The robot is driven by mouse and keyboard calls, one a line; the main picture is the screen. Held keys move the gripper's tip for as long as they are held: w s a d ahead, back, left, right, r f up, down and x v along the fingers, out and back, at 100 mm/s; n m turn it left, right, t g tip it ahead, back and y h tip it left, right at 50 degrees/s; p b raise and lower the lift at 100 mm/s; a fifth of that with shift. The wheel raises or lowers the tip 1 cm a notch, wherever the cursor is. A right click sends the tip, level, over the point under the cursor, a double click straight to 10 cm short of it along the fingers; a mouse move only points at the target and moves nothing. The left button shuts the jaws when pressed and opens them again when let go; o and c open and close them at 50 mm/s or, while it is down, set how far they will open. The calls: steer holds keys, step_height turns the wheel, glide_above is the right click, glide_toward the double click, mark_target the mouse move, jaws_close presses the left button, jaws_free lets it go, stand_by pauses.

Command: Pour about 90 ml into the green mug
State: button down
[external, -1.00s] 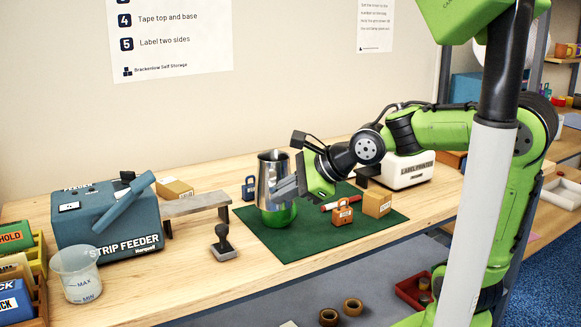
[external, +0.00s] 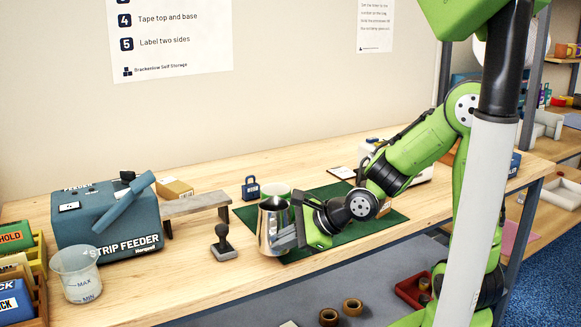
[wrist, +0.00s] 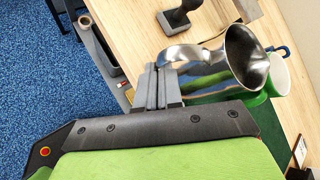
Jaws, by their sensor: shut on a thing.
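My gripper (external: 288,238) is shut on the handle of a steel pitcher (external: 270,232); it also shows in the wrist view (wrist: 160,86) with the handle between its fingers. The pitcher looks about upright at the left front edge of the dark green mat (external: 330,235). I cannot tell whether its base touches the surface. The green mug (external: 276,189) stands just behind the pitcher, mostly hidden by it; its pale inside shows. In the wrist view the mug (wrist: 280,74) is partly covered by the pitcher's rim. The liquid level in either is not visible.
A stamp (external: 222,244) stands left of the pitcher, and a small bench (external: 195,204) and blue padlock (external: 250,188) are behind. The strip feeder (external: 108,222) and a clear beaker (external: 76,274) are at the left. My arm covers much of the mat's right side.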

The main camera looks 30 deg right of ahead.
steer(key=w+d+r+m+g+y+p, duration=0.2)
steer(key=r+p, duration=0.4)
steer(key=p, duration=0.6)
steer(key=w+d+r+m+g+y+p, duration=0.2)
steer(key=w+r+g+p, duration=0.3)
steer(key=p, duration=0.6)
steer(key=shift+w+d+r+m+p, duration=0.15)
steer(key=shift+w+r+m+p, duration=0.1)
steer(key=shift+r+m+p, duration=0.25)
steer(key=shift+w+r+g+y, duration=0.1)
steer(key=shift+g+y, duration=0.2)
steer(key=shift+g, duration=0.1)
steer(key=shift+w+d+r+m+g+y+b, duration=0.4)
steer(key=shift+w+d+r+m+g, duration=0.1)
steer(key=shift+w+r+m, duration=0.15)
